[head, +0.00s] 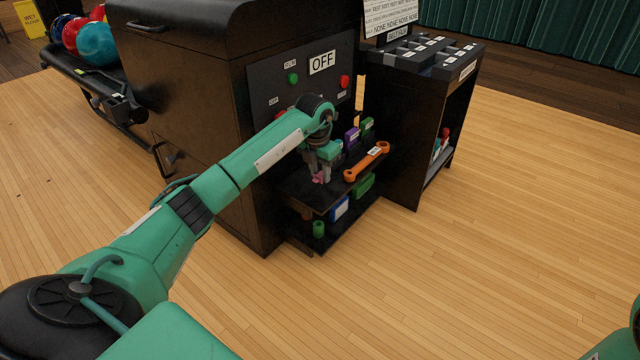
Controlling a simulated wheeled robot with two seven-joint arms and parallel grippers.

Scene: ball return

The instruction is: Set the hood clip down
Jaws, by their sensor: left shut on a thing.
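My left gripper (320,176) is over the upper shelf (306,199) of the small black stand beside the big black machine. It points down and is shut on a small pink piece, the hood clip (320,179). The clip is low, close to the shelf top; I cannot tell whether it touches. The gripper's fingers hide part of it. My right gripper is not in view.
An orange wrench (367,162) lies right of the gripper on the same shelf, with purple (352,137) and green (367,126) items behind. A black cabinet (398,135) stands to the right. The wooden floor in front is clear.

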